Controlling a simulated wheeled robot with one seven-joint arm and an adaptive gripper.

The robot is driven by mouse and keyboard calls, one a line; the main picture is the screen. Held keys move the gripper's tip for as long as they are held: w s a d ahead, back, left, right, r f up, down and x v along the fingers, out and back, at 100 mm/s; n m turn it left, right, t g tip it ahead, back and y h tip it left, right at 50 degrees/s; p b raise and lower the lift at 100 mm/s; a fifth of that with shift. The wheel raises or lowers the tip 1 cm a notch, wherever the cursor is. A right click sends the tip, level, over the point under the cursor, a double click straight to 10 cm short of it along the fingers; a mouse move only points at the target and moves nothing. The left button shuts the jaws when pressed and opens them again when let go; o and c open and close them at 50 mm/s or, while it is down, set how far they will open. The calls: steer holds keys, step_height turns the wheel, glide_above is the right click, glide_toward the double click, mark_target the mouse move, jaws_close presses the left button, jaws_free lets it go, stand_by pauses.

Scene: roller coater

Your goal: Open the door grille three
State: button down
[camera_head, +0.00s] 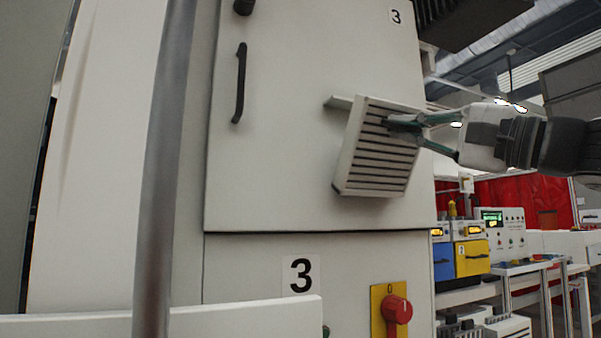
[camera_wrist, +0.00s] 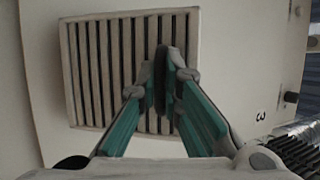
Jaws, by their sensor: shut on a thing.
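The door grille three (camera_head: 365,165) is a pale slatted vent cover on the grey cabinet door (camera_head: 290,130) marked 3. In the head view it stands out from the door at an angle, with a pale strip beside its upper left edge. My gripper (camera_head: 392,124) reaches in from the right. The exact contact is partly hidden by the fingers.
A black door handle (camera_head: 240,83) is left of the grille. A grey vertical post (camera_head: 165,170) stands in front at left. Below are a 3 label (camera_head: 300,276) and a red rotary switch (camera_head: 397,309) on a yellow plate. Benches with equipment stand at right.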

steer(key=shift+s+f+b, duration=0.2)
steer(key=shift+f+b, duration=0.3)
steer(key=shift+b, duration=0.6)
steer(key=shift+s+d+n+y+b, duration=0.15)
steer(key=shift+n+y+b, duration=0.15)
steer(key=shift+y+b, duration=0.2)
steer(key=c, duration=1.7)
jaws_free()
steer(key=v, duration=1.2)
steer(key=shift+f, duration=0.1)
